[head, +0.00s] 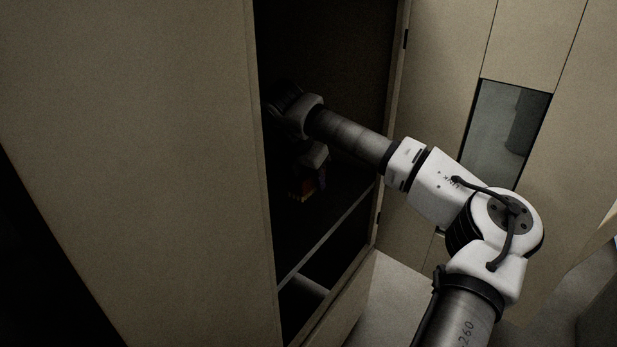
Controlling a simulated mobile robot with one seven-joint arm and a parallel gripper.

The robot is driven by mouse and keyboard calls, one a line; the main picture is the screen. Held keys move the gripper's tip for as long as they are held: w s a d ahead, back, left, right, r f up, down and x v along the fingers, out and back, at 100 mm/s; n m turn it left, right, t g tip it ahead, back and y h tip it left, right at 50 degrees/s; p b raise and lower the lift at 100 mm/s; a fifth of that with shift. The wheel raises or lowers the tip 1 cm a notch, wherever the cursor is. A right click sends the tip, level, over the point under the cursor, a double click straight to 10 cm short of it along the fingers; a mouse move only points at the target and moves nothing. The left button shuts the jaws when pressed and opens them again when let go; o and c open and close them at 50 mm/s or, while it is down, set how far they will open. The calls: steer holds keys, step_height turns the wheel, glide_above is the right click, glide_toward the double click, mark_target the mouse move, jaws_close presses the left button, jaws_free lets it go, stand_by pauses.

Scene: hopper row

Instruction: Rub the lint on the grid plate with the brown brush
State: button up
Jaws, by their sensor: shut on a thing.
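My arm reaches through the opening of a tall beige cabinet into its dark inside. My gripper (307,178) hangs there, pointing down, and is small and dim. It is shut on a small orange-brown thing, apparently the brown brush (303,190); its outline is too dark to make out. I cannot tell whether the brush touches anything below it. The grid plate and the lint cannot be made out in the dark.
The cabinet's beige front (150,130) stands close on the left of my arm. A pale shelf edge (330,232) crosses the opening below my gripper. On the right is a beige wall with a dark glass panel (506,130). Pale floor shows at lower middle.

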mark_target(312, 208)
step_height(312, 208, down, 6)
steer(key=b, duration=0.4)
steer(key=shift+r, duration=0.2)
steer(key=shift+s+d+r+b, duration=0.1)
steer(key=shift+s+d+b, duration=0.15)
steer(key=shift+s+d, duration=0.3)
steer(key=shift+s+d+b, duration=0.25)
steer(key=shift+s+d, duration=0.05)
steer(key=shift+d, duration=0.45)
steer(key=shift+s+d+r+b, duration=0.1)
steer(key=shift+s+d+b, duration=0.15)
steer(key=shift+s+d, duration=0.3)
steer(key=shift+w, duration=0.15)
steer(key=shift+w+a, duration=0.6)
steer(key=shift+a, duration=0.3)
steer(key=shift+f+b, duration=0.55)
steer(key=shift+f, duration=0.05)
steer(key=shift+w+a+f, duration=0.1)
steer(key=shift+w+a, duration=0.55)
steer(key=shift+a, duration=0.3)
